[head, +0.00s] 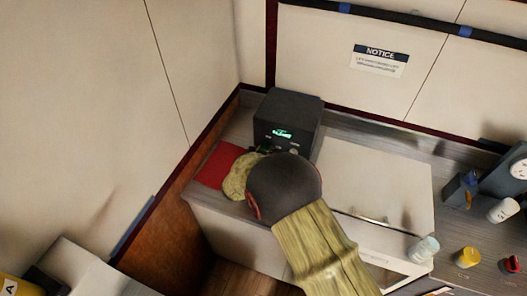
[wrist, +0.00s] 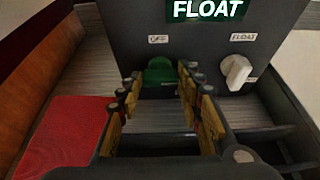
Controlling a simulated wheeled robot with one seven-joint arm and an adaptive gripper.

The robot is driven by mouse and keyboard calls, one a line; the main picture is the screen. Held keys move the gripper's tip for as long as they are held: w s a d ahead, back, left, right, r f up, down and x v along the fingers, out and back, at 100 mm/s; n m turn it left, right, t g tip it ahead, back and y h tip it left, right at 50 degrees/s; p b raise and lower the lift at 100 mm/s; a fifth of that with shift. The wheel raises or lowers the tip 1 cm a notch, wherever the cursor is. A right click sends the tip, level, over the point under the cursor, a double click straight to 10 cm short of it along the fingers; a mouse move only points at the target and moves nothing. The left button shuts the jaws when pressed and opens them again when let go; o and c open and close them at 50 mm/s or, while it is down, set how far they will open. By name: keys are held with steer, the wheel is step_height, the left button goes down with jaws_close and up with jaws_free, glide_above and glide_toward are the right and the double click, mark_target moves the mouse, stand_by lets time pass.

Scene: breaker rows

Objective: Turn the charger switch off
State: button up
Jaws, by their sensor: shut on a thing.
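The charger (head: 287,112) is a dark box at the back of the counter, with a lit green display that reads FLOAT in the wrist view (wrist: 208,10). Below the display is a green switch (wrist: 160,68), with an OFF label (wrist: 158,39) above it. My gripper (wrist: 160,80) is shut on the green switch, one finger on each side. Its lower part and exact angle are hidden by the fingers. A white knob (wrist: 236,72) sits to the right, under a FLOAT label. In the head view my arm covers most of the gripper.
A red mat (head: 215,167) lies left of the charger; it also shows in the wrist view (wrist: 65,135). A white panel (head: 375,180) lies to the right. A wall stands close on the left. A white cup (head: 423,249) and a yellow cup (head: 467,257) stand at the right.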

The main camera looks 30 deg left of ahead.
steer(key=shift+a+n+p, duration=0.1)
steer(key=shift+n+p, duration=0.2)
steer(key=shift+p, duration=0.05)
steer(key=shift+a+r+n+h+p, duration=0.1)
steer(key=shift+a+n+h+p, duration=0.1)
steer(key=shift+n+h+p, duration=0.45)
steer(key=shift+s+a+n+t+h+p, duration=0.15)
steer(key=shift+n+t+h+p, duration=0.15)
steer(key=shift+n+h+p, duration=0.5)
steer(key=n, duration=0.1)
steer(key=n+t+h, duration=0.1)
steer(key=n, duration=0.1)
steer(key=f+n+h, duration=0.1)
steer(key=n, duration=0.1)
steer(key=shift+a, duration=0.25)
steer(key=o, duration=0.9)
steer(key=shift+o, duration=1.3)
